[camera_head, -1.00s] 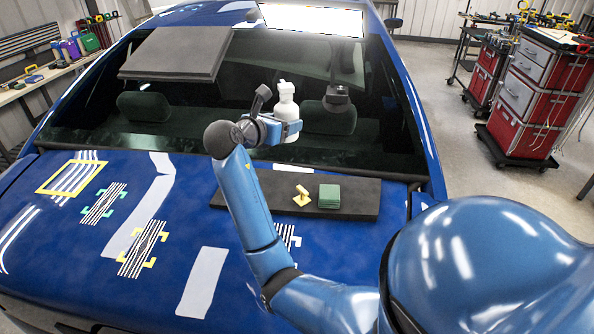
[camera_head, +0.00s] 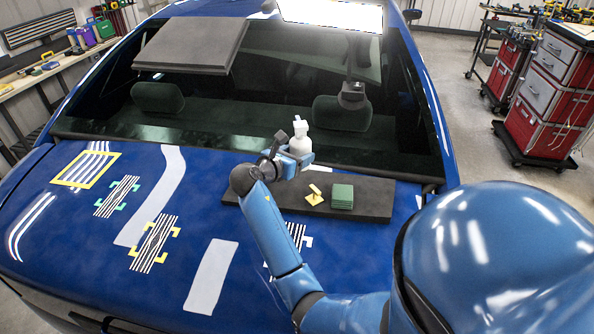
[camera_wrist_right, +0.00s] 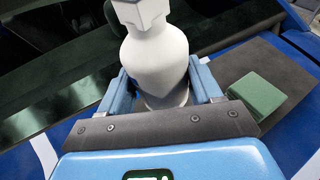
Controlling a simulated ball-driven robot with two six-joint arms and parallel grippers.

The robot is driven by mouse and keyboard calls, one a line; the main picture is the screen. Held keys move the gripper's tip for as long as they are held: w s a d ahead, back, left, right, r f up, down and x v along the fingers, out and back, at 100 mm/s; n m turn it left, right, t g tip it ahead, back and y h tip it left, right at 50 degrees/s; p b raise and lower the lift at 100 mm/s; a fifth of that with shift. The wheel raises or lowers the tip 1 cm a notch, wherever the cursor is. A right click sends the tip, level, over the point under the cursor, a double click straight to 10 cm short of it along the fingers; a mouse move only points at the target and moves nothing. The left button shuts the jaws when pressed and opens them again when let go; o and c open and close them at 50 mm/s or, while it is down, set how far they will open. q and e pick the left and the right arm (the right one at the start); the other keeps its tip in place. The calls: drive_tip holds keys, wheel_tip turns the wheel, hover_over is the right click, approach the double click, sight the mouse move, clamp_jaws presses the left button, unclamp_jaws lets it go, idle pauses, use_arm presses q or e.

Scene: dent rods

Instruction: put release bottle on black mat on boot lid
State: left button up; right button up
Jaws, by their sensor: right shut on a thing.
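The white release bottle (camera_head: 300,138) stands upright between the fingers of my right gripper (camera_head: 296,160), which is shut on it. In the right wrist view the bottle (camera_wrist_right: 155,60) fills the space between the two blue fingers (camera_wrist_right: 158,95). The black mat (camera_head: 372,200) lies on the blue boot lid (camera_head: 100,222) below the rear window. My left gripper is not in view.
A green block (camera_head: 342,196) and a yellow piece (camera_head: 315,195) sit on the mat, right of my gripper. Striped decals and pale strips (camera_head: 211,275) mark the boot lid. A dark panel (camera_head: 190,45) rests at the rear window's upper left.

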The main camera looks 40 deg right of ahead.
wheel_tip(320, 180, down, 2)
drive_tip(key=shift+w+d+f, duration=0.1)
drive_tip(key=shift+f, duration=0.05)
drive_tip(key=shift+f+p, duration=0.3)
drive_tip(key=shift+f, duration=1.85)
drive_tip(key=o, duration=0.9)
drive_tip(key=shift+o, duration=0.2)
drive_tip(key=shift+a+r+p, duration=0.3)
drive_tip(key=shift+a+p, duration=0.3)
drive_tip(key=shift+a, duration=0.05)
drive_tip(key=p+v, duration=0.3)
drive_tip(key=v, duration=0.2)
drive_tip(key=p+v, duration=0.3)
drive_tip(key=v, duration=0.1)
drive_tip(key=shift+s+a, duration=0.3)
drive_tip(key=shift+s, duration=0.05)
drive_tip(key=shift+s+a+p, duration=0.2)
drive_tip(key=shift+a+p, duration=0.25)
drive_tip(key=shift+a, duration=0.1)
